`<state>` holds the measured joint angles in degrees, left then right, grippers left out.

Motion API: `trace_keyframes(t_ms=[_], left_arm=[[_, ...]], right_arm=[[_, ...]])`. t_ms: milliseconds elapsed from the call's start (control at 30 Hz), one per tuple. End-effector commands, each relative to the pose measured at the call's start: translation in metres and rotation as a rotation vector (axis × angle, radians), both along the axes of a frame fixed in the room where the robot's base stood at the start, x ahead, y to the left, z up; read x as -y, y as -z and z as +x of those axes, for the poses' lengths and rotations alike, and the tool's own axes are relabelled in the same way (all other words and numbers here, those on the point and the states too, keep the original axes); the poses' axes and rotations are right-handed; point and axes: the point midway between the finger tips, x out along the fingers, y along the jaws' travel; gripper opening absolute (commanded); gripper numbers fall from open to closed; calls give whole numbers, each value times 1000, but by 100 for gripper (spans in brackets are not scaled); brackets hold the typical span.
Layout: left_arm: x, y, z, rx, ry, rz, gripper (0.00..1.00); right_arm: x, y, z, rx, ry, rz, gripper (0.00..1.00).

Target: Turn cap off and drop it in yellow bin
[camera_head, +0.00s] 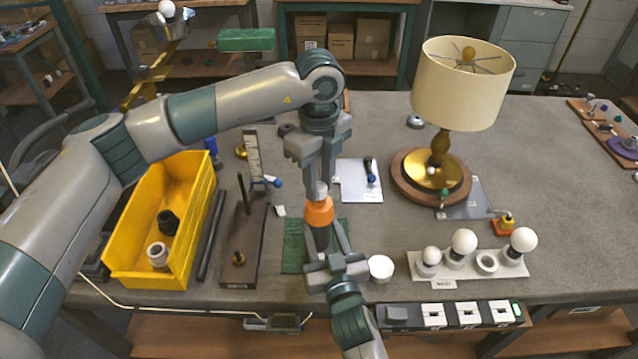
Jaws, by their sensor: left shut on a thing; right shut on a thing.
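The yellow bin (192,228) stands at the left of the table. A black part (168,222) and a white part (157,255) lie in it. My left gripper (320,184) points down and is shut on a small pale piece, seemingly the cap (321,190), at the top of an orange part (319,212). My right gripper (322,230) comes up from below and is shut on the orange part. The fingers hide much of both pieces. The held parts look upright, in line between the two grippers, above a green mat (293,247).
A brown stand (245,250) with an upright rod lies between bin and grippers. A round white piece (381,268) sits close right of my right gripper. A white board (470,262) with bulbs and a shaded lamp (462,85) stand farther right.

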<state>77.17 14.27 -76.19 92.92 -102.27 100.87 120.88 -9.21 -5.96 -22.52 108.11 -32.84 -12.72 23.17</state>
Motion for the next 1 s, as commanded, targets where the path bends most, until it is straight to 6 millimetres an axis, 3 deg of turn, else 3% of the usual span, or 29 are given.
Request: trace_keyframes(t_ms=[1000], left_arm=[[0,-19,0,1,1,-1,0]], right_arm=[[0,0,0,1,1,0,0]])
